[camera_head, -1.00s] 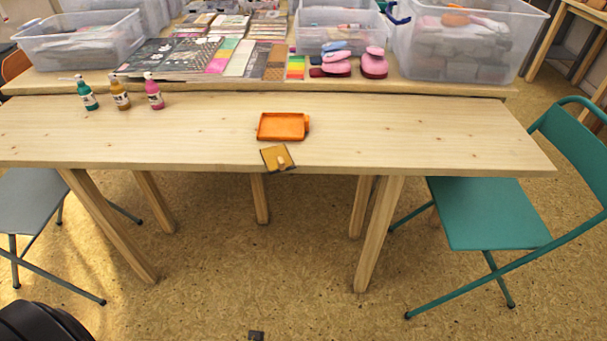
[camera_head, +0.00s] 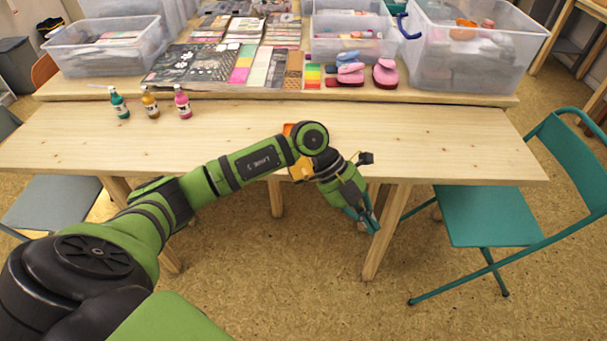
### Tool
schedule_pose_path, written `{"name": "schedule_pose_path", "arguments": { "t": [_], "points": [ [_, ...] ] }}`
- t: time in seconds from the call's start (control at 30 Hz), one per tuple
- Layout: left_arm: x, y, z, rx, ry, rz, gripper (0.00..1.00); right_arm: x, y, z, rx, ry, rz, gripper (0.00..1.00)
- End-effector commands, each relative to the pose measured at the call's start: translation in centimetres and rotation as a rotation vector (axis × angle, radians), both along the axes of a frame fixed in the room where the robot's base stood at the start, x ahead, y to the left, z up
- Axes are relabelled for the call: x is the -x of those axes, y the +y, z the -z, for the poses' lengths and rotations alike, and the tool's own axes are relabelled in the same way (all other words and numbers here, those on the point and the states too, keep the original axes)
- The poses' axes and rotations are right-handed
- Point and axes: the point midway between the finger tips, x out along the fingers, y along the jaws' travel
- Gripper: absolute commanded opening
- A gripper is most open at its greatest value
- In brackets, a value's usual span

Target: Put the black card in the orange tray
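The orange tray (camera_head: 288,128) lies near the middle of the table and is almost wholly hidden behind my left arm; only a sliver of it shows. At the table's front edge, a yellow-tan piece (camera_head: 301,173) shows in part below my arm's wrist joint. No separate black card can be made out. My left gripper (camera_head: 362,222) hangs beyond the front edge, to the right of the tan piece, pointing down and right. Its fingers are small and dark, so I cannot tell whether they are apart. My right gripper is not in view.
Several small bottles (camera_head: 151,103) stand at the table's left. The rear table holds clear bins (camera_head: 470,60), papers and pink punches (camera_head: 386,74). A teal chair (camera_head: 490,215) stands at the right. The wooden table (camera_head: 450,150) is clear on its right half.

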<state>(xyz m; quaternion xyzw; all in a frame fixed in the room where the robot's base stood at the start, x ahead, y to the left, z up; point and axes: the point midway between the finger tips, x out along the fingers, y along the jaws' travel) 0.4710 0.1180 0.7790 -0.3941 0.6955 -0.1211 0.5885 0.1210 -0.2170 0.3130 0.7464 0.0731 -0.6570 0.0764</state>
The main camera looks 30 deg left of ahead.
Motion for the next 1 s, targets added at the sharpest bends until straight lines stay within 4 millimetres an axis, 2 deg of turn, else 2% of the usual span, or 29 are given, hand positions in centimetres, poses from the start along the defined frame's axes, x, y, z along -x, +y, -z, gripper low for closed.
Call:
{"name": "schedule_pose_path", "arguments": {
  "t": [0.03, 0.1, 0.2, 0.3, 0.4, 0.53, 0.93, 1.0],
  "points": [
    [-0.2, 3.3, -1.4, -0.170, 0.000, 0.011, 0.00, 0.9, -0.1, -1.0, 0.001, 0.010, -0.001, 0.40],
    [-0.3, 7.6, -2.2, -0.376, 0.016, -0.008, 0.00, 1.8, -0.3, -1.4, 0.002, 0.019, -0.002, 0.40],
    [-0.4, 12.5, -3.8, -0.594, 0.035, -0.062, 0.00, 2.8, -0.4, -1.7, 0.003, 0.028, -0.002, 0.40],
    [-0.3, 15.4, -5.0, -0.718, 0.047, -0.106, 0.00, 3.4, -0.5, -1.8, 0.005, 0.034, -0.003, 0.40],
    [-0.2, 16.5, -5.1, -0.763, 0.055, -0.126, 0.00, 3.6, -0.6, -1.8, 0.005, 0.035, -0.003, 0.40],
    [-0.2, 16.5, -3.7, -0.768, 0.059, -0.127, 0.00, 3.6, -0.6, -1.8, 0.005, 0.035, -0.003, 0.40],
    [-0.1, 16.4, 4.7, -0.763, 0.059, -0.124, 0.00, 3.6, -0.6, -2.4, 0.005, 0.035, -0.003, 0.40],
    [-1.2, 17.0, 4.6, -0.762, 0.054, -0.130, 0.00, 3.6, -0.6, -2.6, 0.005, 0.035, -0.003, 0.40]
  ]
}}
